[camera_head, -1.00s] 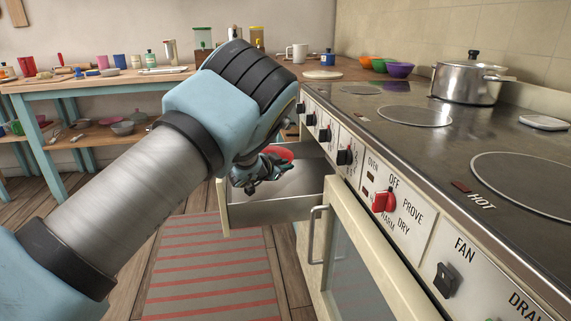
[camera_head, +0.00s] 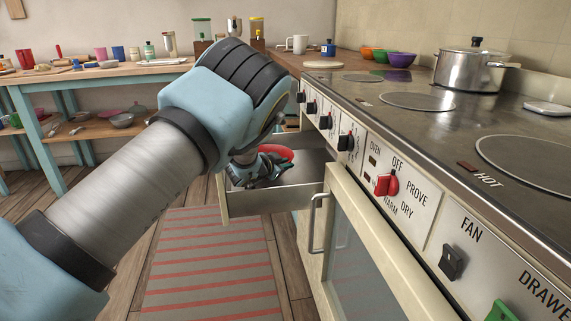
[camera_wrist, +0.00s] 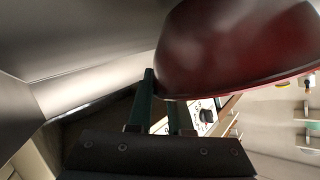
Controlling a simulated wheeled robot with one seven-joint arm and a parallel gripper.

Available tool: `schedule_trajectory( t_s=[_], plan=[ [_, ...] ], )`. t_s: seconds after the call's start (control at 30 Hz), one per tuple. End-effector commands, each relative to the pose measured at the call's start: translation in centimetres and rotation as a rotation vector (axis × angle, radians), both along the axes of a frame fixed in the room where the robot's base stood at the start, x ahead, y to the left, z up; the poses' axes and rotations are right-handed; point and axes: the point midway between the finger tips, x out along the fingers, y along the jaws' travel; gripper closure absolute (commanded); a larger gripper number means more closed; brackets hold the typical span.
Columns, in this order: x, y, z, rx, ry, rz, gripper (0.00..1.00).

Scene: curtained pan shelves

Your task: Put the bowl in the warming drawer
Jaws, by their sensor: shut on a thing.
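A red bowl (camera_head: 276,153) is at my gripper (camera_head: 268,169), over the open drawer (camera_head: 275,203) below the cooker's front. In the wrist view the dark red bowl (camera_wrist: 235,45) fills the upper right, and my gripper (camera_wrist: 162,100) is shut on its rim. The drawer's grey inner walls show at the left of the wrist view. The bowl is low inside the drawer's opening; I cannot tell whether it touches the drawer floor. My arm hides part of the drawer's left side.
The oven door (camera_head: 350,255) with its handle (camera_head: 314,222) stands just right of the drawer. A steel pot (camera_head: 470,75) sits on the hob (camera_head: 440,122). Several coloured bowls (camera_head: 400,60) stand behind. A striped rug (camera_head: 210,265) lies on the floor.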

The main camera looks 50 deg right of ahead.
Motion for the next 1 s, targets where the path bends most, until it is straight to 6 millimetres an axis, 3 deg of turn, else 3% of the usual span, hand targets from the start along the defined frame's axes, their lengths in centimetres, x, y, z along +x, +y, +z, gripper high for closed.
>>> schedule_trajectory(
  t_s=[0.97,1.0],
  plan=[
    [0.00,-0.06,-1.17,-0.002,0.000,0.000,1.00],
    [0.00,-0.06,-1.09,-0.002,0.000,0.000,0.78]
  ],
)
